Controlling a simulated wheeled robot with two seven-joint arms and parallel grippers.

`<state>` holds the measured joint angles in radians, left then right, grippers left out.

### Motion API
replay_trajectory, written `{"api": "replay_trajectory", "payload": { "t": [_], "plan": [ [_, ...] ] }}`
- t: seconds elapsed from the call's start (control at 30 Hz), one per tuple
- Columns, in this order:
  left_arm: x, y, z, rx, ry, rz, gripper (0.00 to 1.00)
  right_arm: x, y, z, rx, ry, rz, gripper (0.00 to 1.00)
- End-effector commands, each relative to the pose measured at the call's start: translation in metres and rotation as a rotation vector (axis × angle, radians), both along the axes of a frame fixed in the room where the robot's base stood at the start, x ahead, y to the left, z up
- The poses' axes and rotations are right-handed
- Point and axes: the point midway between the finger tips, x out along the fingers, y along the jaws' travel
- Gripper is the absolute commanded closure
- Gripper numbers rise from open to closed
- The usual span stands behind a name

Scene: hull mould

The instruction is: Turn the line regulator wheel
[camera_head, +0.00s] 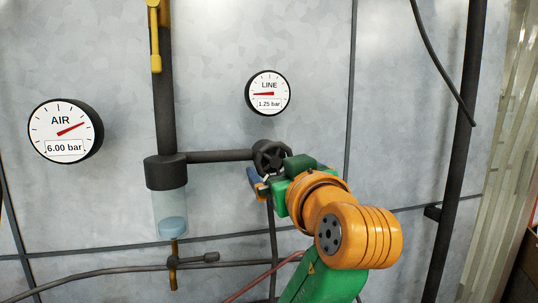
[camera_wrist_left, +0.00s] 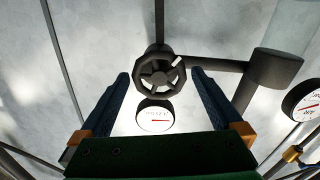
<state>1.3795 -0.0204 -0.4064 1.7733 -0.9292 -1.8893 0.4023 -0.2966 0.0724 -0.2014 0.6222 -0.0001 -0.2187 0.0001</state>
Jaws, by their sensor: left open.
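The line regulator wheel (camera_head: 270,156) is a dark spoked handwheel at the right end of a horizontal pipe. It also shows in the left wrist view (camera_wrist_left: 158,74), with a white mark at its upper right rim. My left gripper (camera_head: 258,182) is just below the wheel in the head view, partly hidden by its own wrist. In the left wrist view its blue fingers (camera_wrist_left: 160,77) are open, one on each side of the wheel, with gaps visible. The LINE gauge (camera_head: 268,92) above the wheel reads 1.25 bar. My right gripper is not in view.
The AIR gauge (camera_head: 65,131) at the left reads 6.00 bar. A vertical pipe (camera_head: 164,95) with a yellow lever (camera_head: 155,45) leads to a filter with a clear bowl (camera_head: 171,212). A dark post (camera_head: 461,130) stands at the right. The grey wall between is mostly clear.

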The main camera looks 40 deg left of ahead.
Motion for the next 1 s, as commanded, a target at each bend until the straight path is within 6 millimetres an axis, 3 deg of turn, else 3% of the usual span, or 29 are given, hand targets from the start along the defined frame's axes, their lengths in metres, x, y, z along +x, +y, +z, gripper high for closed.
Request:
{"api": "replay_trajectory", "payload": {
  "t": [0.03,0.17,0.5,0.73,1.0],
  "plan": [
    [0.007,0.009,0.007,0.001,0.004,0.005,0.00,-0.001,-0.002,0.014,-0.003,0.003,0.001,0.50],
    [0.022,0.026,0.005,0.001,0.004,0.003,0.00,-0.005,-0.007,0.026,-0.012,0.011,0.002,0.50],
    [0.029,0.033,0.000,0.000,0.001,-0.002,0.00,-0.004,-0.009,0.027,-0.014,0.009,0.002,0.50],
    [0.029,0.033,0.000,0.000,0.001,-0.003,0.62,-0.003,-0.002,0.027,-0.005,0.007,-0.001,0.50],
    [0.029,0.033,0.000,0.022,0.025,-0.004,0.64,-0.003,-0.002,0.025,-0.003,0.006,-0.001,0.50]
  ]
}}
